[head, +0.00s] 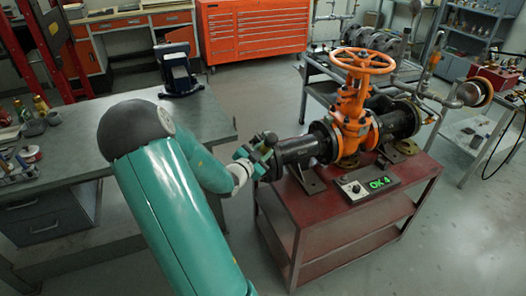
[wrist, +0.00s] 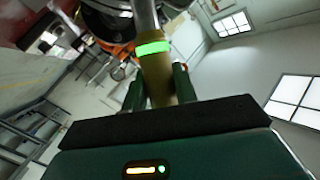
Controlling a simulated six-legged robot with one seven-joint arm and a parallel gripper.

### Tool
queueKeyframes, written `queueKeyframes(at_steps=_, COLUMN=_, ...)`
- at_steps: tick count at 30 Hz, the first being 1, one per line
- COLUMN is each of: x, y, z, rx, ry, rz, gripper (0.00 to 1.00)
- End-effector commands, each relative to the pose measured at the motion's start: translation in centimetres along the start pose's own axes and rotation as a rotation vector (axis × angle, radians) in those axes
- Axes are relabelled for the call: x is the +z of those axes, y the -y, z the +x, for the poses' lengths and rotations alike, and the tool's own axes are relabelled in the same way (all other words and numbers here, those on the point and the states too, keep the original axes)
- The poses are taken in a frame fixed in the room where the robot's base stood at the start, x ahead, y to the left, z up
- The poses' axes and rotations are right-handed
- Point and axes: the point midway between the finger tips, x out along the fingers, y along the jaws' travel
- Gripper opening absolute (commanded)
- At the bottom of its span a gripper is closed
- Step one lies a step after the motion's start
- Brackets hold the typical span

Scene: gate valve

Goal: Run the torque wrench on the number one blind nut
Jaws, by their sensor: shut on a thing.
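The orange gate valve (head: 352,125) stands on a red cart with black flanged pipe on both sides. In the head view my gripper (head: 260,152) is at the left end of the black pipe (head: 298,150), and hides most of that end. In the wrist view my gripper (wrist: 160,88) is shut on the torque wrench (wrist: 155,68), between its two green fingers. The wrench has a tan grip, a lit green band and a metal shaft running up toward a dark round flange (wrist: 108,18). The number one nut and the wrench's contact with it cannot be made out.
A display box (head: 367,183) on the red cart (head: 345,215) shows green "OK" and another character. A grey workbench (head: 130,128) is at left with a dark device (head: 177,70). An orange tool chest (head: 252,32) stands behind. Open floor lies between bench and cart.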

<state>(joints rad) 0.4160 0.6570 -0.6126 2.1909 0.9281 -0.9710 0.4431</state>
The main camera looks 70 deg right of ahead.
Motion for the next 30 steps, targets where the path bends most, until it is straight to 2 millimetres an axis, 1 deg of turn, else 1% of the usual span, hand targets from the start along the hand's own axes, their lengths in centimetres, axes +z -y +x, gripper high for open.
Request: queueKeyframes(at_steps=30, x=-0.39, y=-0.18, z=0.55, rx=-0.002, ry=-0.004, rz=0.001, gripper=0.00)
